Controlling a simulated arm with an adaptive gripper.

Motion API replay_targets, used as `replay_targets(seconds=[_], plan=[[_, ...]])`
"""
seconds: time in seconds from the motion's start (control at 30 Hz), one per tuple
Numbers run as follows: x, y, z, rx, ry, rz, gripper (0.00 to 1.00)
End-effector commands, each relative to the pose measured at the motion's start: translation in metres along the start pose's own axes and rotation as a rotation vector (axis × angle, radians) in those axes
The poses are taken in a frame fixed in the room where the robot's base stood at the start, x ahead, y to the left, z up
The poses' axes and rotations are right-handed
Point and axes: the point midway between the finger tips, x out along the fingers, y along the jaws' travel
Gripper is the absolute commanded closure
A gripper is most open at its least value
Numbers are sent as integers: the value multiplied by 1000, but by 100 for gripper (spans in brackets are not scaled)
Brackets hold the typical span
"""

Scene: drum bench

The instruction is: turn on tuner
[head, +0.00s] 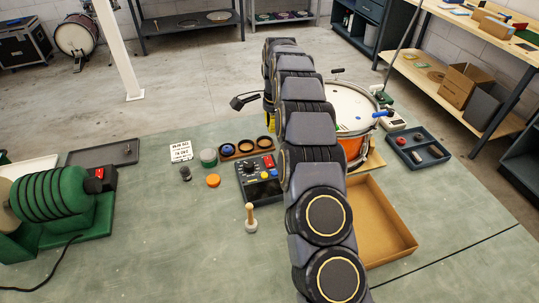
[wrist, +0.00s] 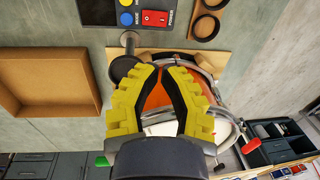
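The tuner appears to be the dark box with knobs and buttons (head: 258,182) on the green bench, left of my arm in the head view. Its panel shows at the top of the wrist view (wrist: 97,12), with blue and yellow buttons. A red rocker switch marked POWER (wrist: 155,18) sits beside them; it also shows on the box's top right in the head view (head: 269,161). I cannot tell its position. My gripper (wrist: 161,67) has yellow fingers with tips together, empty, below the switch in the wrist view and apart from it. My arm mostly hides it in the head view.
An orange drum (head: 352,108) stands behind my arm, with an open cardboard tray (head: 405,245) in front. A wooden-handled mallet (head: 251,220) stands before the box. A three-ring holder (head: 246,148), jars and an orange lid (head: 213,181) are close by.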

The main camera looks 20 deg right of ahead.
Motion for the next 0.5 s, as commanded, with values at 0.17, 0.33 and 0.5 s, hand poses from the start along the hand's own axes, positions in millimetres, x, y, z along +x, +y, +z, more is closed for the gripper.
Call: replay_targets(seconds=[0.17,0.33,0.5], plan=[[0,0,0,0,0,-1,100],[5,0,0,0,0,1,100],[30,1,0,0,-1,4,100]])
